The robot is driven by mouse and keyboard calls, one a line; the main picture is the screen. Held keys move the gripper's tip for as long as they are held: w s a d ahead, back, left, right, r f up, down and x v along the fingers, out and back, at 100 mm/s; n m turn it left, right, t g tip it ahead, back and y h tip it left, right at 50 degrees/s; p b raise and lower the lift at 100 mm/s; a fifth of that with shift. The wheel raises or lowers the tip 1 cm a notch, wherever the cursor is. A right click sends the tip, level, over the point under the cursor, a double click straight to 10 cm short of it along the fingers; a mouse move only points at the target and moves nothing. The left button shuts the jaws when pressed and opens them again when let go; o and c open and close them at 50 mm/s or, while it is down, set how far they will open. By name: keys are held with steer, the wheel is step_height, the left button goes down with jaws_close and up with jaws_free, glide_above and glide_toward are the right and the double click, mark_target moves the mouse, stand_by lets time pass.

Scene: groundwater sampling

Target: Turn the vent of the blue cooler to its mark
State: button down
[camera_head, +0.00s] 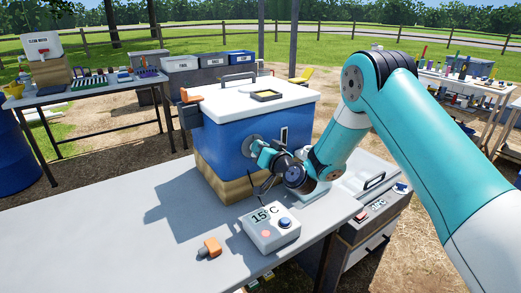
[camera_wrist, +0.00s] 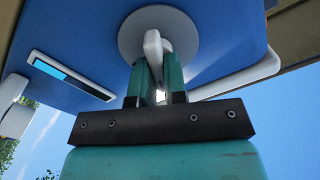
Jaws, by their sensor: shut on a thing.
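The blue cooler (camera_head: 228,146) with a white lid (camera_head: 251,97) stands on a wooden block on the grey table. Its vent is a round grey disc with a white handle on the cooler's side; the vent (camera_wrist: 156,38) fills the top middle of the wrist view. My gripper (camera_head: 260,151) reaches the vent from the right. In the wrist view its two teal fingers (camera_wrist: 158,75) are shut on the vent's handle. The mark for the vent cannot be made out in either view. A dark slot with a blue strip (camera_wrist: 70,75) shows on the same cooler face.
A white box reading 15°C (camera_head: 268,230) and a small orange-and-grey item (camera_head: 210,248) lie on the table in front of the cooler. The table's left part is clear. A grey cabinet (camera_head: 370,212) stands at the table's right end. Other tables with goods stand behind.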

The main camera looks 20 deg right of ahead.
steer(key=m+p, duration=0.1)
steer(key=m, duration=0.3)
steer(key=m+p, duration=0.2)
steer(key=m, duration=0.2)
steer(key=f+m+p, duration=0.1)
steer(key=m, duration=0.3)
steer(key=shift+d+m+p, duration=0.2)
steer(key=shift+m+p, duration=0.1)
steer(key=shift+m, duration=0.1)
steer(key=c, duration=1.1)
jaws_free()
steer(key=shift+w+r, duration=0.1)
steer(key=shift+d, duration=0.1)
steer(key=b+v, duration=1.7)
steer(key=b, duration=0.4)
steer(key=shift+s, duration=0.2)
